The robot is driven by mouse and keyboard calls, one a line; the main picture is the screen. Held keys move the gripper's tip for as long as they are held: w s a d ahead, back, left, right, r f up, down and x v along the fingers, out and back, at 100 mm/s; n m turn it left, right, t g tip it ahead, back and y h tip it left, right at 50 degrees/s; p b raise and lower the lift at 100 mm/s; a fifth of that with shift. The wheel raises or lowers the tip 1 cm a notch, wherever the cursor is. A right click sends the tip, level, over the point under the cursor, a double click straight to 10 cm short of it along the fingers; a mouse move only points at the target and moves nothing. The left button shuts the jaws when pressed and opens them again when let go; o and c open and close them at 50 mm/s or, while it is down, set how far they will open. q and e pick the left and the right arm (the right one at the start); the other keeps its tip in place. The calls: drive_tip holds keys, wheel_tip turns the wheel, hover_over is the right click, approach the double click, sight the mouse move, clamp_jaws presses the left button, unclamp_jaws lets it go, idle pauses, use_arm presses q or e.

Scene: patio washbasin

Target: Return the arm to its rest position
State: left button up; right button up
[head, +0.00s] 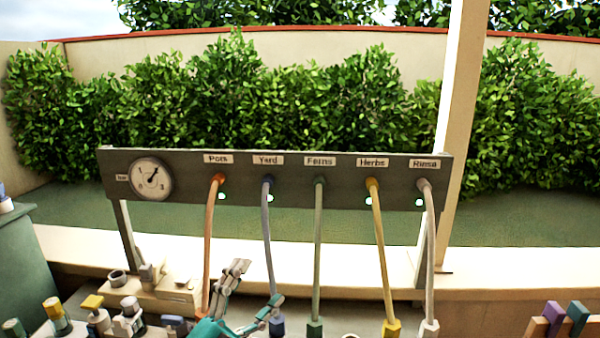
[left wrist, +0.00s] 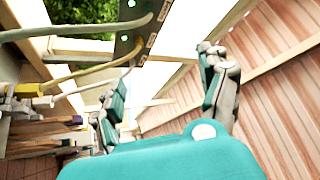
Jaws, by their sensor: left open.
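My left gripper (head: 256,291) shows at the bottom of the head view, teal and grey, its fingers apart and nothing between them. It is in front of the panel, near the lower ends of the orange hose (head: 209,245) and the blue hose (head: 268,240). In the left wrist view the two fingers of the left gripper (left wrist: 160,95) stand wide apart and empty, with the hoses to the left of them. I cannot tell from the head view whether a finger touches the blue hose's end. My right gripper is not in view.
A grey panel (head: 300,190) carries a gauge (head: 151,179) and labelled hoses, including green (head: 318,250), yellow (head: 381,250) and white (head: 431,250). Several fittings (head: 128,315) crowd the bottom left. Purple and green pieces (head: 578,315) stand at the bottom right. A post (head: 460,110) rises behind the panel.

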use_arm(q)
drive_tip(key=s+a+f+n+g+y, duration=0.3)
drive_tip(key=a+f+n+y, duration=0.35)
drive_tip(key=f, duration=0.35)
drive_tip(key=s+a+f+n+g+y, duration=0.2)
drive_tip(key=s+a+f+n+y, duration=0.1)
drive_tip(key=a+f+n+y, duration=0.45)
drive_tip(key=s+f+n+g+h, duration=0.1)
drive_tip(key=s+f+n+g, duration=0.1)
drive_tip(key=s+f+g, duration=0.6)
drive_tip(key=s+f+n+g, duration=0.15)
drive_tip(key=s+f, duration=0.45)
drive_tip(key=s, duration=0.7)
wheel_tip(320, 180, down, 26)
drive_tip(key=g, duration=0.2)
drive_tip(key=s+a+f+g, duration=0.1)
drive_tip(key=s+a+f, duration=0.1)
drive_tip(key=s+f, duration=1.4)
drive_tip(key=shift+s+m, duration=0.35)
drive_tip(key=shift+s, duration=0.2)
